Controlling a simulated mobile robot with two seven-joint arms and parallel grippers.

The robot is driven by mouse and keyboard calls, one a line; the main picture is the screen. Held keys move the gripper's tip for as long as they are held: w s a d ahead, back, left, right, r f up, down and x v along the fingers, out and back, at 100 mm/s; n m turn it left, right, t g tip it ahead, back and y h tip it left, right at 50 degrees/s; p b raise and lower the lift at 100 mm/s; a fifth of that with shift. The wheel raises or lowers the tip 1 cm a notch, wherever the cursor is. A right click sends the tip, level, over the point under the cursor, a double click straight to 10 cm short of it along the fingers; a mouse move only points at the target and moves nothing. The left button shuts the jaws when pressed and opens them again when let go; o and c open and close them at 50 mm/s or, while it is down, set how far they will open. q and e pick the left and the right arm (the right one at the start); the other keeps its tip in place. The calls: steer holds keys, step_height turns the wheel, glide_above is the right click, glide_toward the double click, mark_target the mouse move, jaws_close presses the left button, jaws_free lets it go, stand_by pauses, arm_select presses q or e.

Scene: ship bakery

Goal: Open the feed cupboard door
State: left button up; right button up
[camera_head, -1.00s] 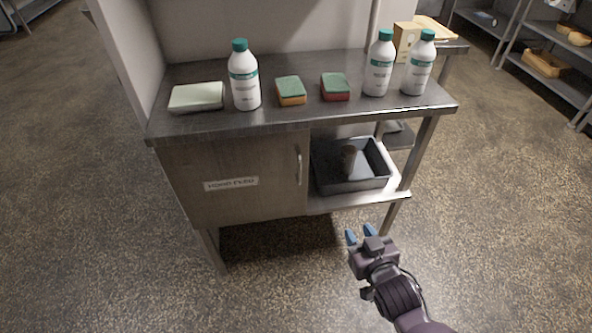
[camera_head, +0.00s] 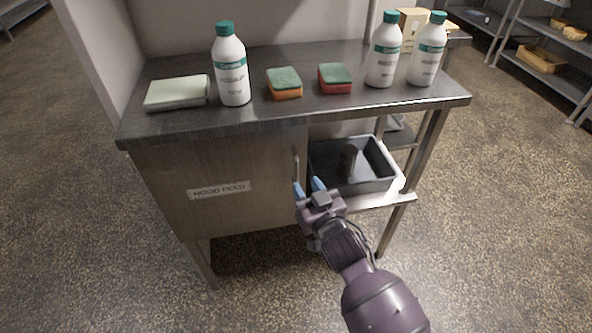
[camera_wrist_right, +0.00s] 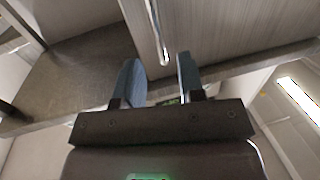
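The feed cupboard door (camera_head: 222,208) is a shut wooden panel under the left part of the steel table, with a label (camera_head: 219,190) on it. Its vertical metal handle (camera_head: 296,168) is near the door's right edge. My right gripper (camera_head: 308,187) is open, its blue fingertips close to the handle's lower end. In the right wrist view the handle (camera_wrist_right: 156,30) lies ahead of the gap between the two fingers (camera_wrist_right: 158,78), and the gripper is empty. I cannot tell whether a finger touches the handle. My left gripper is not in view.
The steel table (camera_head: 300,108) bears white bottles with green caps, two sponges (camera_head: 284,83) and a pale folded cloth or pad (camera_head: 178,92). A grey tray (camera_head: 385,180) stands on the open shelf right of the door. The floor in front is clear.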

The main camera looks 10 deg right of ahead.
mark_target(298, 172)
steer(key=shift+w+a+b, duration=0.2)
steer(key=shift+w, duration=0.85)
steer(key=shift+w+a+b, duration=0.2)
steer(key=shift+w, duration=0.8)
steer(key=shift+w+a+b, duration=0.2)
steer(key=shift+w, duration=0.85)
jaws_close()
